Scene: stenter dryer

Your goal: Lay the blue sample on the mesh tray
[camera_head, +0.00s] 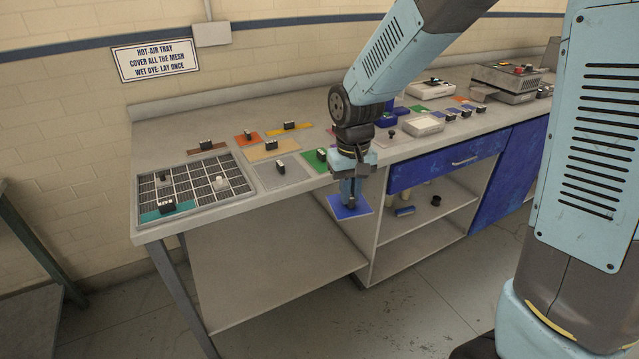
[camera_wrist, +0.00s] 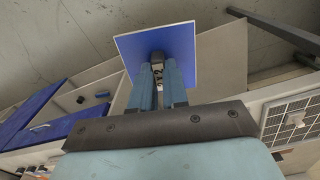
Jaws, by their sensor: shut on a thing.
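The blue sample (camera_head: 349,206) is a flat square plate with a small black clip. My gripper (camera_head: 350,190) is shut on its clip and holds it in front of the bench's front edge, clear of the top. In the wrist view the blue sample (camera_wrist: 158,52) lies beyond the two fingers (camera_wrist: 158,85), with a white label on the clip between them. The mesh tray (camera_head: 206,190) is at the left end of the bench. A teal piece with a black clip (camera_head: 172,211) lies on its front left corner, and two small knobs stand on the mesh.
Brown, orange, yellow, tan, grey and green samples lie on the bench behind and right of the tray, the grey one (camera_head: 281,174) nearest it. A sign (camera_head: 155,60) hangs on the wall. Open shelves (camera_head: 277,262) and a blue drawer (camera_head: 447,163) are below the top.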

